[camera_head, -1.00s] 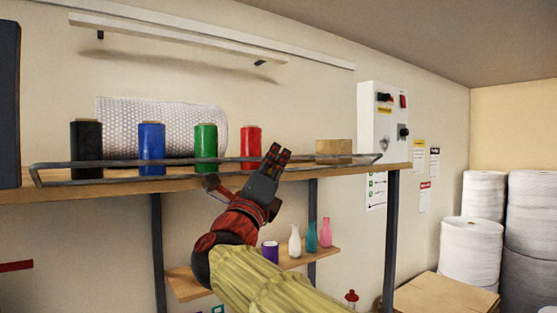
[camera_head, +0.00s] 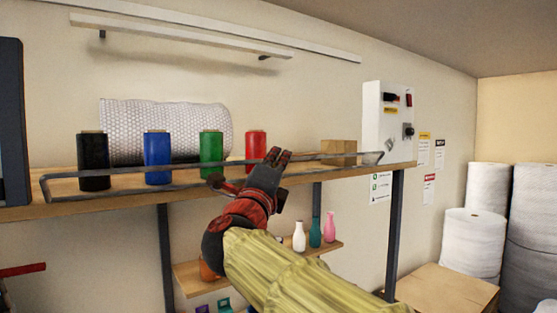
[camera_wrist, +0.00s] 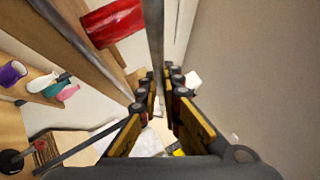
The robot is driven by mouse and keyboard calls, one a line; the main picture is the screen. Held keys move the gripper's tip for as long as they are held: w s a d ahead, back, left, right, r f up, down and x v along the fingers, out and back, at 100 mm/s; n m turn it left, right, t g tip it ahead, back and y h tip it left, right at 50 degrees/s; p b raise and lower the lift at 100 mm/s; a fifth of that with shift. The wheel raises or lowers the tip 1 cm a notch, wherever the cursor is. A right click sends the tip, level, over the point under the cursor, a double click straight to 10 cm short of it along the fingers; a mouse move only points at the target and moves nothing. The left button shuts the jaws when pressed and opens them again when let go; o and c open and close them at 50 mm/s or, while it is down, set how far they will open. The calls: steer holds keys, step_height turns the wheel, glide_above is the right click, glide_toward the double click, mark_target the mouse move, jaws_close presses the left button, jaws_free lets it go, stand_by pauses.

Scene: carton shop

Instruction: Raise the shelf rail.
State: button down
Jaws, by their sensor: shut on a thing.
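The shelf rail (camera_head: 120,193) is a long, thin grey metal frame with two bars. It runs along the front of the upper wooden shelf (camera_head: 130,203), in front of the spools. My gripper (camera_head: 278,157) is shut on the rail, right of the red spool. My fingers and wrist hide part of the rail there. In the wrist view the rail (camera_wrist: 155,40) runs away from the camera to between my fingertips (camera_wrist: 159,82).
Black (camera_head: 93,155), blue (camera_head: 157,145), green (camera_head: 211,147) and red (camera_head: 255,144) spools stand on the shelf behind the rail. A bubble-wrap roll (camera_head: 190,117) lies behind them. A wooden block (camera_head: 338,147) is near the right end. A lower shelf (camera_head: 320,248) holds small vases.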

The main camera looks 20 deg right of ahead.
steer(key=c, duration=2)
jaws_free()
steer(key=shift+o, duration=0.2)
steer(key=v, duration=1.2)
